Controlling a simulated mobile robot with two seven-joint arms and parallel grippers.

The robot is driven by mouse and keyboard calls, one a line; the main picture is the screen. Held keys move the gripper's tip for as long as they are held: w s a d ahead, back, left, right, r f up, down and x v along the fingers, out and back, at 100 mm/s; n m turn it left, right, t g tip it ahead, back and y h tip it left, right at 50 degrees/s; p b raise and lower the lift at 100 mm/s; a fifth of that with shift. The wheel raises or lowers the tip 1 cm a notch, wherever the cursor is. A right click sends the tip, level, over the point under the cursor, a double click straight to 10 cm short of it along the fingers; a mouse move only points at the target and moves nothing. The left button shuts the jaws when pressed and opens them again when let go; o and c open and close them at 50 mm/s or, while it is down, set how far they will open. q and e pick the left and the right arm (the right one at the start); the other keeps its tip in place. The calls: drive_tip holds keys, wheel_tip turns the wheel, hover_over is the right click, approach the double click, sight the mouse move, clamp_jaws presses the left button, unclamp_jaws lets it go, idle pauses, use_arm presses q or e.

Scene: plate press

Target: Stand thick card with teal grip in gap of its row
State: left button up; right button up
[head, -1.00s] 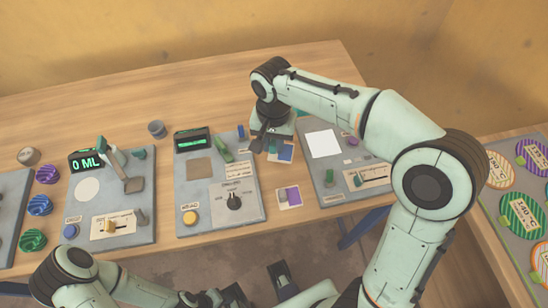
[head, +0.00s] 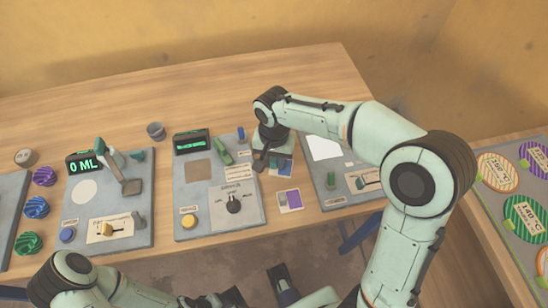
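I cannot make out a thick card with a teal grip for sure, nor a row with a gap. A small teal piece (head: 137,155) lies at the upper right of the left panel. My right gripper (head: 267,163) points down over the table between the middle and right panels, by a flat card with blue and tan patches (head: 283,168); its fingers are too small to tell open from shut. A similar card with a purple patch (head: 290,201) lies nearer the front edge. My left gripper (head: 212,300) is low at the bottom edge, partly cut off.
The left panel (head: 80,215) has a green display and a lever. The middle panel (head: 190,230) has a dial and yellow button. The right panel (head: 330,195) is partly behind my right arm. A grey cup (head: 156,130) stands behind.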

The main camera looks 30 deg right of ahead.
sight(274, 159)
drive_tip(key=shift+o, duration=0.8)
drive_tip(key=shift+r, duration=0.35)
wheel_tip(274, 159, up, 12)
drive_tip(key=p, duration=0.2)
drive_tip(key=shift+f, duration=0.15)
